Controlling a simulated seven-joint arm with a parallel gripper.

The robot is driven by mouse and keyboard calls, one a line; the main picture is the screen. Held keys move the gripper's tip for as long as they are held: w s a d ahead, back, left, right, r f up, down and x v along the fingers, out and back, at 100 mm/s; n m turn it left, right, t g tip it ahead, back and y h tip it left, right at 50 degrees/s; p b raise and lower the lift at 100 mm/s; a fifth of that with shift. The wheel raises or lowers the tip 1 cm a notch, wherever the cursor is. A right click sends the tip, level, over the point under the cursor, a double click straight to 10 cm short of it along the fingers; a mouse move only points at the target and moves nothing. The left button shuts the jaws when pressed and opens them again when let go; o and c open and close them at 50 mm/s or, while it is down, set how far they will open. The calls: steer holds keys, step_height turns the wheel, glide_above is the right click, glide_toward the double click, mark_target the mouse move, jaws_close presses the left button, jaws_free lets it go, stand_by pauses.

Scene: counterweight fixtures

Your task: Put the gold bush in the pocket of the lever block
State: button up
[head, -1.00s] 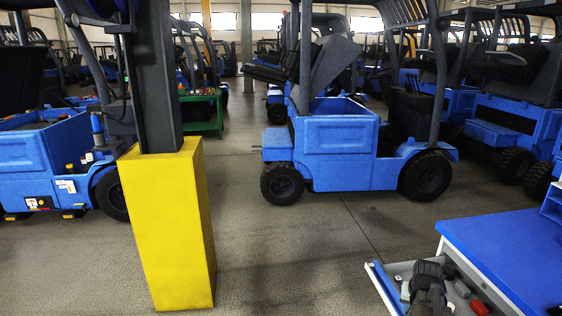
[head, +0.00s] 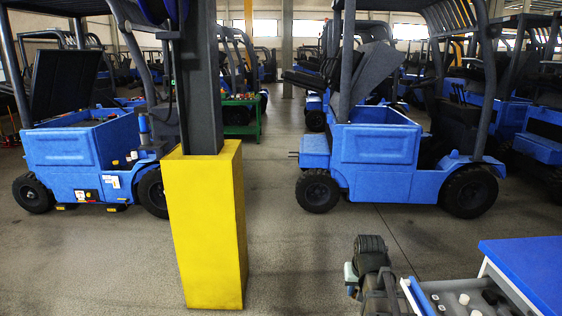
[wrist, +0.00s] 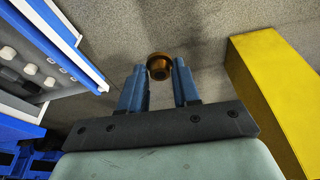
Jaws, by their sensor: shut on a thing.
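The gold bush (wrist: 159,66), a small brownish-gold ring-like piece with a dark hollow, shows in the wrist view at the tips of my gripper (wrist: 160,80). The two blue fingers are shut on it, one on each side. It is held over the grey floor, apart from other things. In the head view part of my arm shows at the bottom, right of centre, but the bush cannot be made out there. The lever block is not seen in either view.
A yellow pillar base (head: 205,225) stands left of centre; it also shows in the wrist view (wrist: 270,90). A blue-topped bench (head: 525,265) with an open drawer (head: 435,295) of small parts is at the lower right. Blue forklifts (head: 380,160) stand behind. Floor between is clear.

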steer(key=a+n, duration=0.1)
steer(key=a, duration=0.5)
steer(key=s+d+r+m+h, duration=0.1)
steer(key=s+d+m, duration=0.2)
steer(key=d, duration=1.4)
steer(key=s+d+r+m, duration=0.1)
steer(key=s+d+m, duration=0.25)
steer(key=d, duration=1.35)
steer(key=s+d+r+m, duration=0.1)
steer(key=s+d+m, duration=0.1)
steer(key=s+d, duration=0.6)
steer(key=s+d+r+m+g+h, duration=0.1)
steer(key=s+d, duration=0.6)
steer(key=d, duration=1.1)
steer(key=s+d+r+m+g+h, duration=0.1)
steer(key=s+d+m, duration=0.3)
steer(key=s+d, duration=0.4)
steer(key=shift+s+d+r, duration=0.1)
steer(key=shift+s+d, duration=0.1)
steer(key=shift+d, duration=1.05)
steer(key=shift+s+d+r, duration=0.1)
steer(key=shift+s+d, duration=0.05)
steer(key=shift+d, duration=1.05)
steer(key=d, duration=0.8)
steer(key=shift+m, duration=0.35)
steer(key=f, duration=0.8)
steer(key=shift+w+a+f, duration=0.1)
steer(key=shift+w+f, duration=0.2)
steer(key=shift+w, duration=0.05)
steer(key=shift+f, duration=0.25)
